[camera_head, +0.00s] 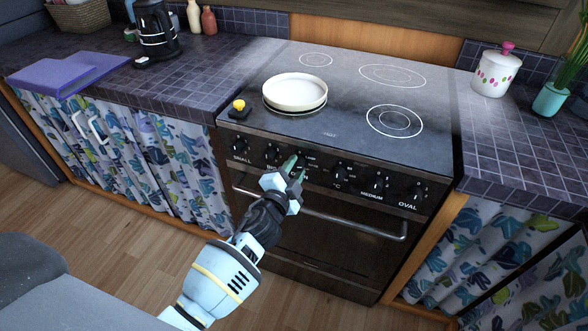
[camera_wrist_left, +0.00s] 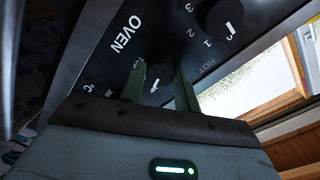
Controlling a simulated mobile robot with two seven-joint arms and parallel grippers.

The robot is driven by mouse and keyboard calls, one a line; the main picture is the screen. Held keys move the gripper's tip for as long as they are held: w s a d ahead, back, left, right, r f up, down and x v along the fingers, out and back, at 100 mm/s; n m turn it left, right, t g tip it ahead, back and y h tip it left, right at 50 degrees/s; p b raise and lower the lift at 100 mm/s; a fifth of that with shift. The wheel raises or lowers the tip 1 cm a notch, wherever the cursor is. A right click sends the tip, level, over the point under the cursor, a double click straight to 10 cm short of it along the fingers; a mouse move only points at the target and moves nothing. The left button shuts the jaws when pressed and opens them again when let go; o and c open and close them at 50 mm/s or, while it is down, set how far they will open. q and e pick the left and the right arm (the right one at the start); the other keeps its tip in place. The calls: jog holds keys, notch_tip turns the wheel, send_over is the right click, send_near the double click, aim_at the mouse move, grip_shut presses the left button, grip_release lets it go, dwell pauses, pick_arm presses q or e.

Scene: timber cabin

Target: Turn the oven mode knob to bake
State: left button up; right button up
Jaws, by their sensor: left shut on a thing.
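The oven mode knob (camera_wrist_left: 155,86) is a small dark knob with a white pointer mark, seen between my fingers in the left wrist view beside the OVEN label. My left gripper (camera_wrist_left: 160,88) has one green finger on each side of it and is shut on it. In the head view my left gripper (camera_head: 295,168) reaches the front panel of the black stove (camera_head: 345,150). The fingers hide most of the knob there. My right gripper is not in view.
Other knobs line the panel, such as the SMALL knob (camera_head: 239,146) and the MEDIUM knob (camera_head: 378,182). The oven door handle (camera_head: 350,225) runs below. A white pan (camera_head: 295,92) and a small yellow-topped timer (camera_head: 239,106) sit on top. A lidded pot (camera_head: 495,75) stands right.

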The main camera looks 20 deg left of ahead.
pick_arm(q)
jog(key=m, duration=0.5)
jog(key=shift+f+y, duration=0.1)
jog(key=shift+y, duration=0.2)
jog(key=shift+m, duration=0.3)
jog(key=o, duration=1)
jog(key=shift+c, duration=0.2)
jog(key=s, duration=0.7)
jog(key=shift+s+r+p, duration=0.25)
jog(key=shift+s+p, duration=0.1)
jog(key=shift+s, duration=0.05)
jog(key=shift+a, duration=0.1)
